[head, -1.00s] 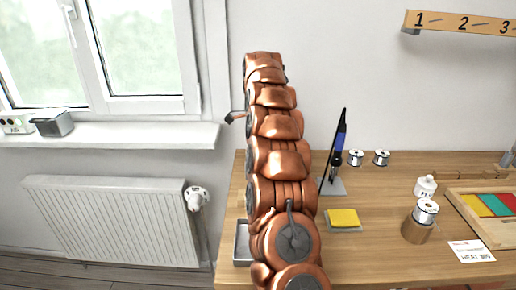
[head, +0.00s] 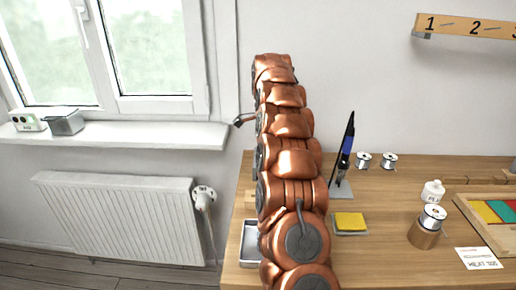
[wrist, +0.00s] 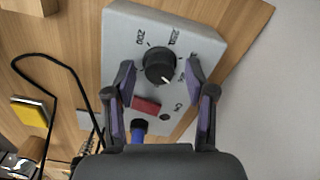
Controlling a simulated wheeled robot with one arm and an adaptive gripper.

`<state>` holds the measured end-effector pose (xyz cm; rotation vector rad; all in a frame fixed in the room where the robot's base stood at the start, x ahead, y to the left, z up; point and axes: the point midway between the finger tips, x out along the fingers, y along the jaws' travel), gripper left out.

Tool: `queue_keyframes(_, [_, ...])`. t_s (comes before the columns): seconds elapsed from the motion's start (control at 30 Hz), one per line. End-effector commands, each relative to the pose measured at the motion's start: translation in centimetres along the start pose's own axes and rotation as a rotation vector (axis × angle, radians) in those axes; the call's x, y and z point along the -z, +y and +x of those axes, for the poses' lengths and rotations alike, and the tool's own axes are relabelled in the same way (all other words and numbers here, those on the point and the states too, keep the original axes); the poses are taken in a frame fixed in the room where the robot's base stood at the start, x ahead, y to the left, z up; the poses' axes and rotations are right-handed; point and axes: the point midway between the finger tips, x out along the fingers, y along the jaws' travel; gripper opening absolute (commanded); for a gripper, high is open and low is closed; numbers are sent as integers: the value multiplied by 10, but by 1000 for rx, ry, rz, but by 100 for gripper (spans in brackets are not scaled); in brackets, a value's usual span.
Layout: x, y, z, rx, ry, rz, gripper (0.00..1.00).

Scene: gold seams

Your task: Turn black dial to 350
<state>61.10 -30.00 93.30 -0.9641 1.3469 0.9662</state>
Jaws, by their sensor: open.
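The black dial (wrist: 159,66) sits on the face of a grey box (wrist: 118,42) in the wrist view. Its white pointer line aims to the lower right. A red switch (wrist: 146,105) and a blue-ended plug lie below the dial, between the fingers. In the head view my arm hides the box and dial.
A black cable (wrist: 55,62) loops left of the box. On the wooden bench (head: 385,215) are a yellow sponge (head: 349,221), a blue-handled iron in a stand (head: 347,145), solder spools (head: 388,161) and a printed card (head: 478,258). A radiator (head: 115,220) stands left.

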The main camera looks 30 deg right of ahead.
Motion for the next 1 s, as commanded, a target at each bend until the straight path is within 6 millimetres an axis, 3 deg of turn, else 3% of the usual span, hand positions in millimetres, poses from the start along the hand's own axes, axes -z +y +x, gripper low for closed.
queue_keyframes(1.0, [0, -1, -2, 0, 0, -894, 55])
